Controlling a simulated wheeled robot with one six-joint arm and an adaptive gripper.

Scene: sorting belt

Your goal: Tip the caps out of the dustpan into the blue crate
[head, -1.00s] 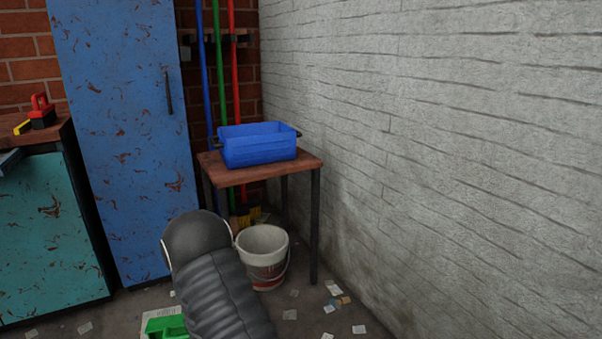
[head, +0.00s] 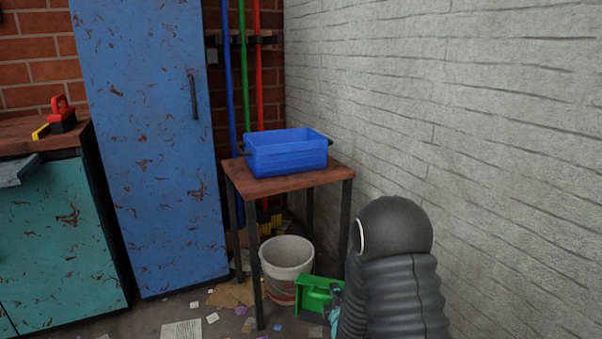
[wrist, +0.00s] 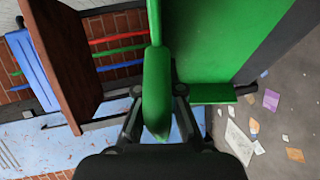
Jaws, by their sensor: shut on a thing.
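The blue crate (head: 288,158) stands upright on a small wooden table by the wall; its inside floor is hidden. It also shows sideways at the left of the wrist view (wrist: 32,70). The green dustpan (head: 317,291) is low in the head view, left of my arm and in front of the bucket, below the table top. In the wrist view my gripper (wrist: 157,92) is shut on the dustpan's green handle (wrist: 157,80), with the pan (wrist: 215,40) beyond it. No caps can be made out in either view.
The wooden table (head: 272,186) has dark legs, with a white bucket (head: 287,255) beneath. Broom poles (head: 243,70) stand behind it. A blue locker (head: 150,150) is at the left, the pale brick wall (head: 460,110) at the right. Papers (head: 182,329) litter the floor.

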